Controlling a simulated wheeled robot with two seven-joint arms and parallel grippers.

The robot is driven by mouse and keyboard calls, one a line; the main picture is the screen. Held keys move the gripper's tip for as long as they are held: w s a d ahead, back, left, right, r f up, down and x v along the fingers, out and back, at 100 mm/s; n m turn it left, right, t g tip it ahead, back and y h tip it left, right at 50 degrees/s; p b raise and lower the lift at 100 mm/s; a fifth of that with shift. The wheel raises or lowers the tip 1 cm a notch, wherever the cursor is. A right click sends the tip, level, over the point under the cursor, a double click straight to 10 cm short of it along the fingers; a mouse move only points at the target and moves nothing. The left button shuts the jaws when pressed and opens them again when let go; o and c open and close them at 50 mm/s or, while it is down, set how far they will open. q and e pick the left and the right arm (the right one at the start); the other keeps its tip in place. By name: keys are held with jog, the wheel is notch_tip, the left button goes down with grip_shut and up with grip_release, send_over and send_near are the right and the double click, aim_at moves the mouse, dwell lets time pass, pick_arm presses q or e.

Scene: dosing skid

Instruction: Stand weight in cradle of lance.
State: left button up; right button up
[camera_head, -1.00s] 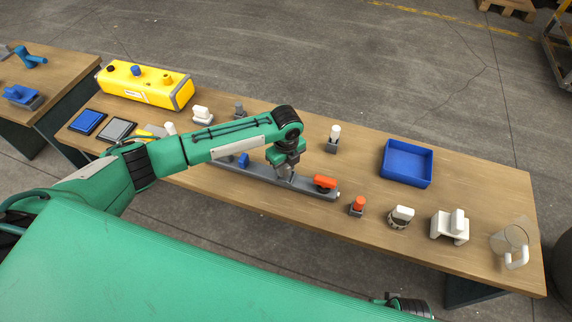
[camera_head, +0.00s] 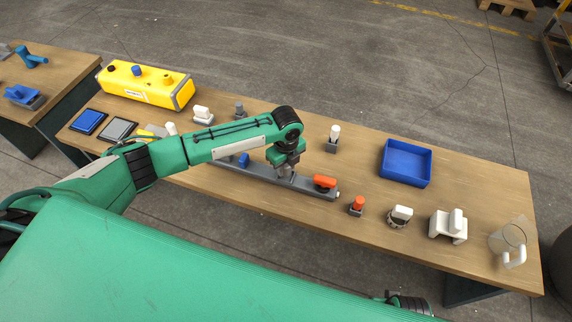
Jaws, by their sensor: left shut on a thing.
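The lance (camera_head: 305,184) is a long grey bar lying on the wooden table, with a blue piece (camera_head: 243,159) towards its left and an orange piece (camera_head: 325,181) near its right end. My left gripper (camera_head: 286,171) points down over the bar between these two pieces. It is shut on a small greyish thing, which I take to be the weight; the jaws and wrist largely hide it. I cannot tell whether it touches the bar. The cradle cannot be made out under the gripper.
A blue tray (camera_head: 405,180) stands right of the lance. A white-topped piece (camera_head: 335,132), an orange-topped piece (camera_head: 358,203), a white bracket (camera_head: 449,224) and a clear jug (camera_head: 509,237) stand around. A yellow case (camera_head: 150,95) lies at the back left.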

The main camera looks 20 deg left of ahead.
pick_arm(q)
jog(key=shift+f+b, duration=0.4)
jog(key=shift+f, duration=0.7)
pick_arm(e)
jog(key=shift+f, duration=0.4)
pick_arm(q)
jog(key=o, duration=1.1)
notch_tip(320, 180, up, 14)
jog(key=shift+f+p, duration=0.1)
jog(key=shift+p, duration=0.4)
pick_arm(e)
notch_tip(320, 180, down, 10)
jog(key=s, duration=0.2)
jog(key=shift+d+f, duration=0.25)
jog(key=shift+d, duration=0.2)
jog(key=shift+s, duration=0.1)
